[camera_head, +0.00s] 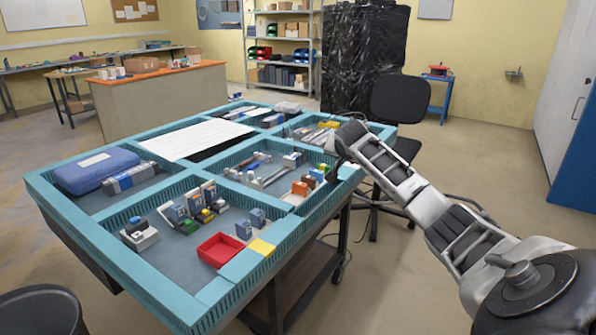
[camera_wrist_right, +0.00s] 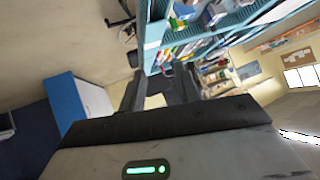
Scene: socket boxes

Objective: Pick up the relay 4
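Several blue-and-grey relay-like blocks stand in the near compartment of the teal-framed table (camera_head: 110,262). Some stand in a row (camera_head: 193,202), and a pair of small blue-grey blocks (camera_head: 244,229) stands by the red tray. I cannot read any labels, so I cannot tell which one is relay 4. My right gripper (camera_head: 335,172) is over the right edge of the table, well to the right of these blocks. In the right wrist view its dark fingers (camera_wrist_right: 156,93) are apart with nothing held between them. My left gripper is not in view.
A red tray (camera_head: 220,250) sits at the near compartment's front, beside a yellow patch (camera_head: 262,247). Raised teal dividers separate the compartments. A blue case (camera_head: 97,171) lies at the left. Small parts (camera_head: 305,186) fill the right compartment. A black chair (camera_head: 400,100) stands behind the right side.

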